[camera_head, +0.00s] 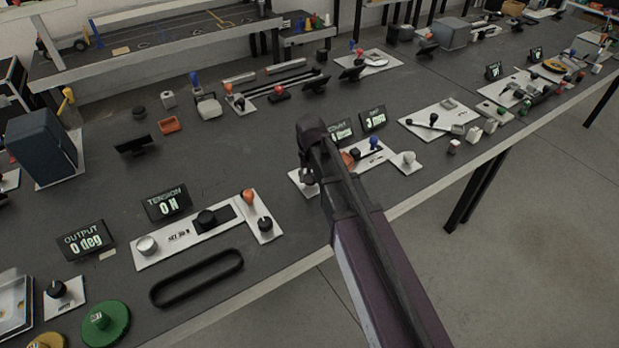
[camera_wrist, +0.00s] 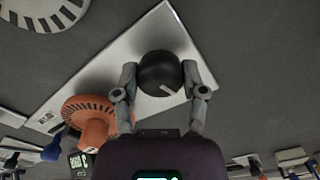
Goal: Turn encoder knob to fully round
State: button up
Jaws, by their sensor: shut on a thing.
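A round black knob (camera_wrist: 159,74) with a white indicator line sits on a white plate (camera_wrist: 92,76) in the wrist view. The line points toward the lower right of the knob. My gripper (camera_wrist: 160,70) has one grey finger on each side of the knob and is shut on it. In the head view my arm reaches over the bench and hides most of the gripper. Part of the white plate (camera_head: 297,176) shows there beside it. Two small dark displays (camera_head: 341,132) and (camera_head: 372,118) stand behind; their readings are too small to read surely.
An orange dial (camera_wrist: 88,113) stands close to the left finger in the wrist view. In the head view, a white plate with a small lever (camera_head: 408,160) lies right of my arm, and a tension fixture (camera_head: 183,238) lies left. The bench's front edge (camera_head: 440,187) is near.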

jog(key=shift+m, duration=1.2)
jog(key=o, duration=1.1)
jog(key=shift+o, duration=0.2)
jog(key=shift+s, duration=0.15)
